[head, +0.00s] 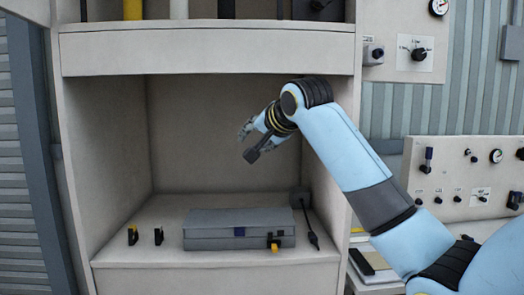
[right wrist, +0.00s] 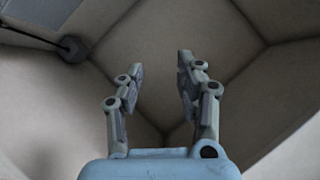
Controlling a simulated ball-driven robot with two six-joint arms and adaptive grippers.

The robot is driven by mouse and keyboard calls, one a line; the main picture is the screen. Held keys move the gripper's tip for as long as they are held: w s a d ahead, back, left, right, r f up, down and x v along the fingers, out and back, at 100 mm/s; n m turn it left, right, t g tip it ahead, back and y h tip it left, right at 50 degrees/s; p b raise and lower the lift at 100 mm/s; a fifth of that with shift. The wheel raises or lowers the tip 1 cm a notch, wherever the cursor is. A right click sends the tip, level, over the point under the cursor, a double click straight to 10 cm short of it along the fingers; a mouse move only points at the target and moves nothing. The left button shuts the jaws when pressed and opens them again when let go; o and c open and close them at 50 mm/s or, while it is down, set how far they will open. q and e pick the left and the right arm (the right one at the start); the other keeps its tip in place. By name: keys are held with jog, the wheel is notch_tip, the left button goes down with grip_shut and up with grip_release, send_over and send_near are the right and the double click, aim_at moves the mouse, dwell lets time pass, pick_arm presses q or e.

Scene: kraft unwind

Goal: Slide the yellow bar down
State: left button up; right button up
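A yellow upright bar (head: 132,9) shows at the top left of the head view, above the cabinet's upper shelf front; its top is cut off by the frame. Smaller yellow parts show on a small black piece (head: 132,234) at the lower left and on the right front latch (head: 274,246) of the grey case. My right gripper (head: 246,128) is inside the open cabinet bay, pointing left, below the shelf and apart from all of these. In the right wrist view its fingers (right wrist: 160,65) are spread with nothing between them. My left gripper is not in view.
The grey case (head: 215,222) lies on the bay floor, with a second small black piece (head: 158,236) to its left. The bay's middle is free; control panels (head: 455,180) stand right.

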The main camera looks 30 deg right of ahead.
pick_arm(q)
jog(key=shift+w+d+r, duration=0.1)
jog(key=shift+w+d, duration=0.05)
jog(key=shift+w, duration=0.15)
pick_arm(e)
jog(key=shift+d+f, duration=0.15)
jog(key=shift+f, duration=0.65)
jog(key=shift+d+f, duration=0.15)
jog(key=shift+f, duration=0.65)
